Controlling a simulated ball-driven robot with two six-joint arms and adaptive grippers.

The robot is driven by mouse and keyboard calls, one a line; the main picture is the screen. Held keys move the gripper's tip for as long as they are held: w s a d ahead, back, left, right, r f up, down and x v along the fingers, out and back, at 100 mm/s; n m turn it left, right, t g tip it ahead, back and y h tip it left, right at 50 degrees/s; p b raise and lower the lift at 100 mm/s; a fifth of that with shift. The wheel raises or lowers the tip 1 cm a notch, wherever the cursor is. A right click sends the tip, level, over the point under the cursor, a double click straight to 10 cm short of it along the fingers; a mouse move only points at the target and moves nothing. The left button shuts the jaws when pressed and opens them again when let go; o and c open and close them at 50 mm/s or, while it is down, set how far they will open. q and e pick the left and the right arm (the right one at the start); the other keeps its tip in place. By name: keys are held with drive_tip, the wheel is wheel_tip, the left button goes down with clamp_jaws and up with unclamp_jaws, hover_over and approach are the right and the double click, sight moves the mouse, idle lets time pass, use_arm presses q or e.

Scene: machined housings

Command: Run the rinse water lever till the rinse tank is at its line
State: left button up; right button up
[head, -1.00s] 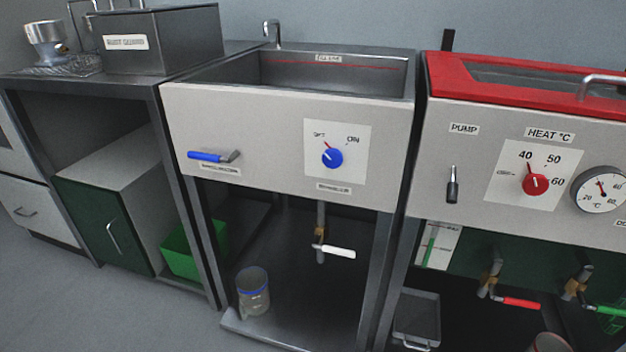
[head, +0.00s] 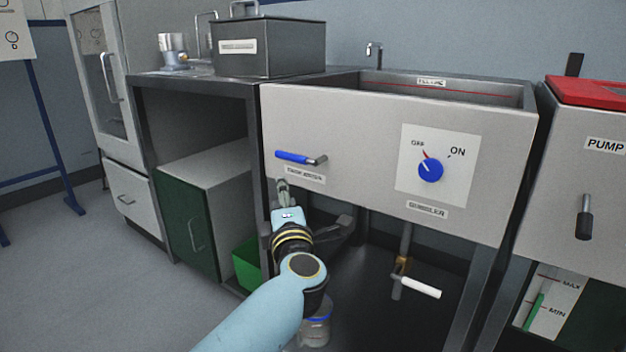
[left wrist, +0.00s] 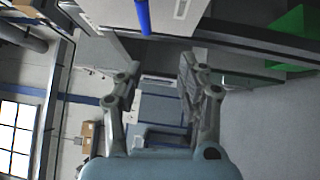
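The rinse water lever (head: 292,156) has a blue handle and lies about level on the grey front panel, its handle pointing left. Its blue handle also shows at the top of the left wrist view (left wrist: 143,14). My left gripper (head: 282,184) is just below the lever and its label, apart from it. In the left wrist view the gripper's two fingers (left wrist: 158,75) are spread with nothing between them. The rinse tank (head: 345,85) has a red line inside its back wall, beside a small label. I see no water surface in it. My right gripper is out of view.
A blue bubbler knob (head: 431,169) points near OFF. A spout (head: 374,54) stands behind the tank. A white-handled drain valve (head: 420,287) and a jar (head: 316,328) are underneath. A dark box (head: 268,50) sits on the left bench.

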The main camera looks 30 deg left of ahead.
sight(288, 159)
use_arm(q)
drive_tip(key=shift+n, duration=0.4)
drive_tip(key=w+a+r+b, duration=0.1)
drive_tip(key=w+a, duration=0.1)
drive_tip(key=w, duration=0.1)
drive_tip(key=w+a+r, duration=0.1)
drive_tip(key=w, duration=0.2)
drive_tip(key=w+a+r+b, duration=0.1)
drive_tip(key=w+a, duration=0.1)
drive_tip(key=w, duration=0.2)
drive_tip(key=shift+a+r+b, duration=0.2)
drive_tip(key=shift+a+b, duration=0.1)
drive_tip(key=shift+w+a+r, duration=0.15)
drive_tip(key=shift+w+a, duration=0.2)
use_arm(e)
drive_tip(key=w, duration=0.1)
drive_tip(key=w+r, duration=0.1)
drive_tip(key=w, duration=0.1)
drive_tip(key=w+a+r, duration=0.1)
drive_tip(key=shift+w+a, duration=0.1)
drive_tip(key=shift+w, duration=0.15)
use_arm(q)
clamp_jaws()
